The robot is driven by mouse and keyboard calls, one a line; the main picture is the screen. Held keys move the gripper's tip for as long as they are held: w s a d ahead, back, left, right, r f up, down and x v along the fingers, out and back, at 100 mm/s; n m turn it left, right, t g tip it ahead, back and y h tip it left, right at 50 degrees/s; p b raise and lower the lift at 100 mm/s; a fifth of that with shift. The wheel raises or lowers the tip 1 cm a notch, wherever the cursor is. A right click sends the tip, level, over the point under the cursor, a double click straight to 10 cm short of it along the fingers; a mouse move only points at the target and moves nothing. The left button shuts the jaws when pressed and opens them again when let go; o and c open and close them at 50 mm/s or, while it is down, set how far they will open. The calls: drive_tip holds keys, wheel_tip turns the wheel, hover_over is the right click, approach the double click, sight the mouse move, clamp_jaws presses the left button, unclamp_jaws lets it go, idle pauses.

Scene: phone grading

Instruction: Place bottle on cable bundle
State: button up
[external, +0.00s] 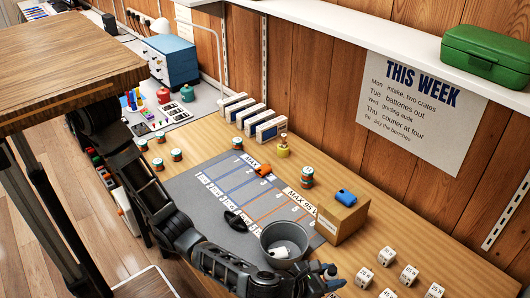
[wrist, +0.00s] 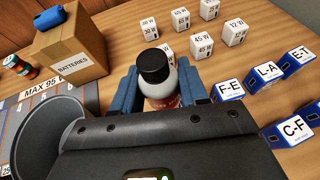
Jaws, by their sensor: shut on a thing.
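The bottle (wrist: 160,92) has a black cap and a pale body with a reddish label. It stands between the blue fingers of my gripper (wrist: 159,80), which is shut on it, in the wrist view. In the external view my gripper (external: 325,275) is at the lower middle, right of the grey bin, and mostly hides the bottle. I cannot tell for sure which thing is the cable bundle. A dark curved item (external: 237,220) and an orange item (external: 263,170) lie on the grey mat, and a blue item (external: 346,197) lies on the batteries box.
The grey bin (external: 301,236), with a white thing inside, and the cardboard batteries box (external: 338,222) stand close to my gripper. Several white wattage cubes (external: 388,256) and blue-white lettered blocks (wrist: 268,74) stand around. Small red-green jars (external: 307,178) stand behind the mat (external: 195,205).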

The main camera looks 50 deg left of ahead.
drive_tip(key=shift+s+r, duration=0.1)
drive_tip(key=shift+s, duration=0.2)
drive_tip(key=s+a+r+y+p, duration=0.1)
drive_tip(key=s+a, duration=0.2)
drive_tip(key=a, duration=0.8)
drive_tip(key=s+a+r+n+p, duration=0.1)
drive_tip(key=s+a, duration=0.3)
drive_tip(key=a, duration=0.7)
drive_tip(key=s+a+r+y+p, duration=0.1)
drive_tip(key=s+a, duration=0.2)
drive_tip(key=a, duration=0.8)
hover_over(235, 219)
drive_tip(key=shift+h, duration=0.3)
wheel_tip(235, 219, down, 7)
drive_tip(key=shift+w+r+b, duration=0.1)
drive_tip(key=shift+r+b, duration=0.05)
drive_tip(key=shift+b, duration=0.2)
drive_tip(key=shift+f+b, duration=0.35)
drive_tip(key=shift+f, duration=1.6)
drive_tip(key=o, duration=1)
drive_tip(key=shift+f, duration=0.1)
drive_tip(key=shift+o, duration=0.2)
